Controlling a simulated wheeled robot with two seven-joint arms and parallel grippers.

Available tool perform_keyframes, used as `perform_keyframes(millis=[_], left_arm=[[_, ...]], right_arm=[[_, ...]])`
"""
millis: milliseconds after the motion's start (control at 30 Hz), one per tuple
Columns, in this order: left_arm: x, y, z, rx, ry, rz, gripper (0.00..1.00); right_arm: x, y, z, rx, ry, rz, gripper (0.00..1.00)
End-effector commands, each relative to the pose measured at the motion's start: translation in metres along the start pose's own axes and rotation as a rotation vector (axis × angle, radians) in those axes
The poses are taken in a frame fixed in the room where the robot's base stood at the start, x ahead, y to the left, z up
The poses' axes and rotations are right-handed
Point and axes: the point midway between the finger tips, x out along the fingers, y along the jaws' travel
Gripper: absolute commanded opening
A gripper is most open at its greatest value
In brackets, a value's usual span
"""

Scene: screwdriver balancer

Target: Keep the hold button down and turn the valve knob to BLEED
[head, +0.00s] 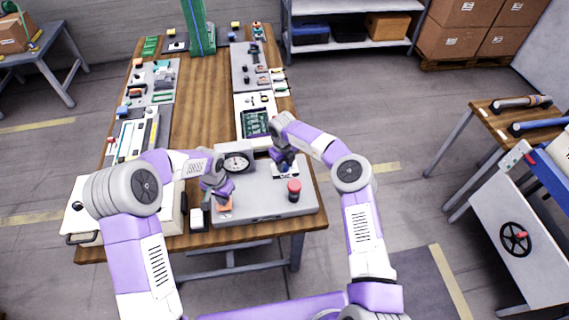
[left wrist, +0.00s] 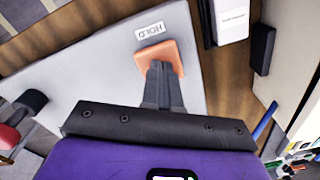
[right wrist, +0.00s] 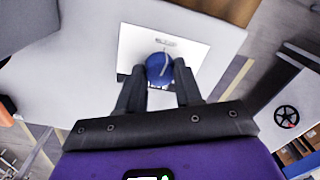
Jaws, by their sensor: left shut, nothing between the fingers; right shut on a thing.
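The orange hold button (left wrist: 160,55) sits on the grey panel beside a HOLD label (left wrist: 150,30). My left gripper (left wrist: 160,70) is shut and empty, its fingertips over the button and seeming to touch it; whether the button is pressed down I cannot tell. The blue valve knob (right wrist: 159,68) sits on a white plate (right wrist: 200,50). My right gripper (right wrist: 158,78) has its fingers on either side of the knob and is shut on it. In the head view the left gripper (head: 222,200) and right gripper (head: 284,165) are both over the grey panel (head: 262,206). The plate's lettering is unreadable.
A round gauge (head: 236,163) stands behind the left gripper on the panel. A red mushroom-shaped button (head: 294,186) stands at the panel's right, near the right arm. A white box (head: 196,218) is left of the panel. A green circuit board (head: 256,122) lies farther back.

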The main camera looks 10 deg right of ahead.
Motion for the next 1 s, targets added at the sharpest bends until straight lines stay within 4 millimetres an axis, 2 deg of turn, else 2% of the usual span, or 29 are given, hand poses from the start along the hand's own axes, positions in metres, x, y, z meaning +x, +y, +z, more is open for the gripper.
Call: perform_keyframes(millis=[400, 867, 900, 1000], left_arm=[[0.0009, 0.0, 0.0005, 0.0, -0.001, 0.0, 0.0], [0.0008, -0.0001, 0.0004, 0.0, -0.001, 0.0, 0.0], [0.0008, -0.0001, 0.0004, 0.0, -0.001, 0.0, 0.0], [0.0008, -0.0001, 0.0004, 0.0, -0.001, 0.0, 0.0]], right_arm=[[-0.0004, -0.0003, -0.0004, -0.143, -0.006, -0.001, 0.04], [-0.0004, -0.0003, -0.0003, -0.153, -0.007, -0.001, 0.04], [-0.0004, -0.0003, -0.0003, -0.153, -0.007, -0.001, 0.39], [-0.0003, -0.0002, -0.0003, -0.152, -0.007, -0.001, 0.55]])
